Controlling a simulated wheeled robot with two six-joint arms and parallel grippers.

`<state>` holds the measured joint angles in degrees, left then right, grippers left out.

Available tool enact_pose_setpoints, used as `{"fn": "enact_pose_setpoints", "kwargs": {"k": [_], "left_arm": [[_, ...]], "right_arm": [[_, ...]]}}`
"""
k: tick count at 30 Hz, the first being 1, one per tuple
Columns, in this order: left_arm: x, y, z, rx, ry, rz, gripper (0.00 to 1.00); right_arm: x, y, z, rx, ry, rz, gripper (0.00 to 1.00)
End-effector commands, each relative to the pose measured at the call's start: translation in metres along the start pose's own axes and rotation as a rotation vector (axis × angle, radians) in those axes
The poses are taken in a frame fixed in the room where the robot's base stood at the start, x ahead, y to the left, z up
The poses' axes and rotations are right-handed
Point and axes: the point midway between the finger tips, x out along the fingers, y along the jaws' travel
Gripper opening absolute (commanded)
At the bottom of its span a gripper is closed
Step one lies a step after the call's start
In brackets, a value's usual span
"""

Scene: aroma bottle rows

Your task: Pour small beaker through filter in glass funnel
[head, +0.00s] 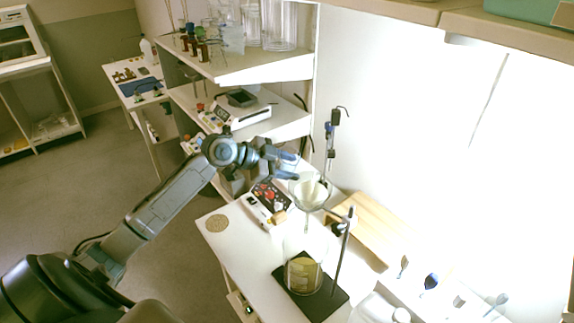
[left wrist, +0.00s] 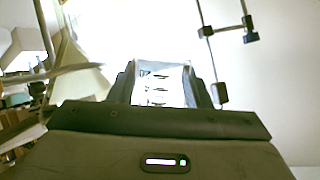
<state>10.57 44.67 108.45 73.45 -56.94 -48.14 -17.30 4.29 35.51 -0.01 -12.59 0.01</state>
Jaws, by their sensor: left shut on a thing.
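My left gripper (head: 284,165) reaches in above the bench, just up and left of the glass funnel. It is shut on the small beaker (left wrist: 163,82), a clear glass with dark graduation marks, seen between the fingers in the left wrist view. The glass funnel (head: 309,201) holds a pale filter (head: 310,188) and is held up beside a stand rod (head: 343,250). Below it, a glass vessel (head: 304,274) with yellowish contents stands on the black stand base (head: 328,303). I cannot tell the liquid level in the small beaker. My right gripper is out of view.
A stand with dark clamps (head: 331,140) rises behind the funnel. A wooden board (head: 372,225) lies right of it. A round cork mat (head: 216,223) and a white device (head: 256,211) are on the left of the bench. Shelves (head: 265,70) with glassware stand behind my arm.

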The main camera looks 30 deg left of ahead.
Motion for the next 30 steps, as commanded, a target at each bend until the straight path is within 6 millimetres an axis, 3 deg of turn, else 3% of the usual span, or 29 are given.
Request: {"fn": "enact_pose_setpoints", "kwargs": {"k": [30], "left_arm": [[-0.015,-0.007,-0.028,0.058,-0.025,-0.024,0.21]], "right_arm": [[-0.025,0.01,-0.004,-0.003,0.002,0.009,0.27]]}}
